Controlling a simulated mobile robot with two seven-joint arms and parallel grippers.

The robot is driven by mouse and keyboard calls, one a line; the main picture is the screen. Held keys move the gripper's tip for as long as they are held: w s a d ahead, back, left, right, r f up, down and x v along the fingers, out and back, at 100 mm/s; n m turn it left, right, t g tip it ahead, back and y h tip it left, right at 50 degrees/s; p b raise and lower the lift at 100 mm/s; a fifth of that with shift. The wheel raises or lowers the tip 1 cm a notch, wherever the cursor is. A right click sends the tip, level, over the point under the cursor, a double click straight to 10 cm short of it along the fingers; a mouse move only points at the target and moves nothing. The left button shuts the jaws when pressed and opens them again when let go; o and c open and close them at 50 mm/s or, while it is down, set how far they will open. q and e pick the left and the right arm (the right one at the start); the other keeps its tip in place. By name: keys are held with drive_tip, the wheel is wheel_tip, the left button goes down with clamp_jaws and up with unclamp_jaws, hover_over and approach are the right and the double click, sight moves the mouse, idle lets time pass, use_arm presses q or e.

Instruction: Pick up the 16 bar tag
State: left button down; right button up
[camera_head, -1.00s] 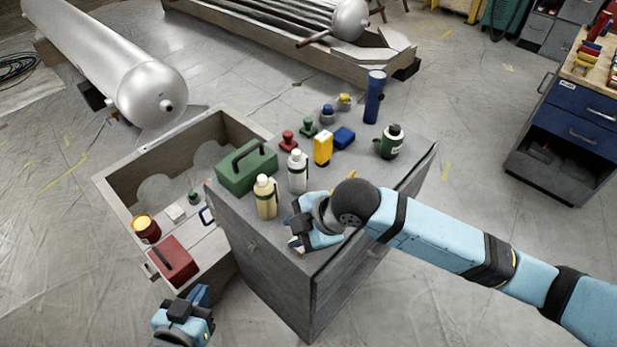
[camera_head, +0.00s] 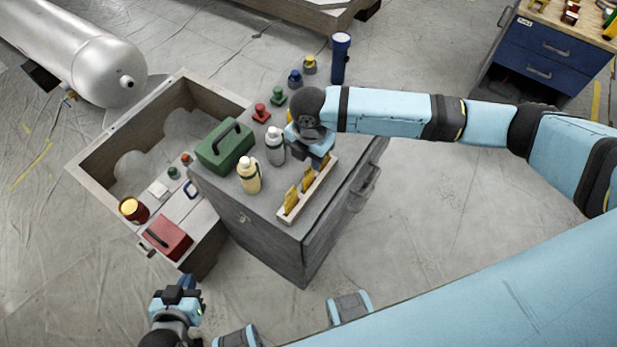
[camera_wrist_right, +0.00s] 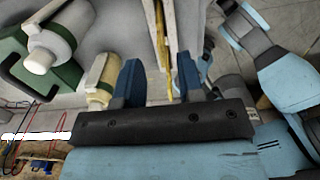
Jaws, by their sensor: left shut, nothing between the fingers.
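Several yellow tags stand in a pale narrow rack (camera_head: 318,187) on top of the grey cabinet. In the head view, one tag (camera_head: 291,200) is near the rack's front end and another (camera_head: 308,181) is in its middle. Any writing on them is too small to read, so I cannot tell which is 16 bar. My right gripper (camera_head: 318,164) is over the rack's far end and partly hides it. In the right wrist view its blue fingers (camera_wrist_right: 158,80) are apart, with a yellow tag (camera_wrist_right: 161,40) seen edge-on ahead of the gap. My left gripper (camera_head: 181,295) is shut and empty, low beside the cabinet.
A cream bottle (camera_head: 249,176), a white bottle (camera_head: 275,146) and a green toolbox (camera_head: 225,147) stand left of the rack. A blue torch (camera_head: 340,58) stands at the back. An open wooden crate (camera_head: 87,178) adjoins the cabinet. Floor to the right is clear.

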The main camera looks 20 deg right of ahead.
sight(309, 167)
drive_tip(key=shift+s+a+f, duration=0.1)
drive_tip(key=shift+f, duration=1.4)
drive_tip(key=shift+s+a+f, duration=0.1)
drive_tip(key=shift+f, duration=1.4)
clamp_jaws()
